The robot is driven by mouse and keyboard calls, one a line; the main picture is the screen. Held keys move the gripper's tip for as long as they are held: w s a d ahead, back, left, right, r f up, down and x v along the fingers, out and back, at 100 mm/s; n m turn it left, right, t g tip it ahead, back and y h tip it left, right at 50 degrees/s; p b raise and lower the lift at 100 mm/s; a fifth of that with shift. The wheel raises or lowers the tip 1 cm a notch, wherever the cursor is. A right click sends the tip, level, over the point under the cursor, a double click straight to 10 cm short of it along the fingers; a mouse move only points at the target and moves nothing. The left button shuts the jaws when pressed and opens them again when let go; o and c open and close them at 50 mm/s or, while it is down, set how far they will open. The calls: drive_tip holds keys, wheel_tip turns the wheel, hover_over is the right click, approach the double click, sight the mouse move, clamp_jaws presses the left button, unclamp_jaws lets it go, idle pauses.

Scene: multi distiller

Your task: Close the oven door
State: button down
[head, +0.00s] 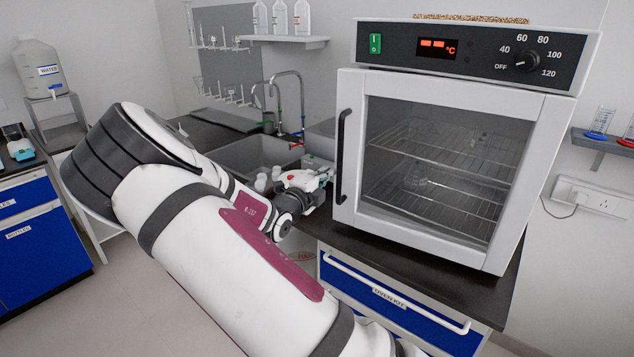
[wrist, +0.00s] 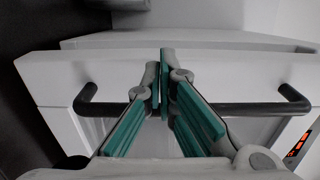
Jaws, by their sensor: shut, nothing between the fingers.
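The white oven (head: 560,60) stands on the dark counter, its glass-fronted door (head: 350,215) facing me. The door looks at or nearly at the oven body; I cannot tell whether a small gap is left. The black bar handle (head: 342,155) runs upright along the door's left edge. My gripper (head: 330,174) is just left of the handle, its tips partly hard to make out. In the wrist view the handle (wrist: 250,109) crosses behind the teal-padded fingers of my gripper (wrist: 163,55). The fingertips are together, empty, and overlap the door's edge; contact is unclear.
A sink (head: 250,155) with taps (head: 290,95) and small vessels lies left of the oven. A blue drawer (head: 390,300) with a long handle is below the counter. A shelf with glassware (head: 600,125) is on the right wall. Floor at left is open.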

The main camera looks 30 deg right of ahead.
drive_tip(key=shift+x, duration=0.85)
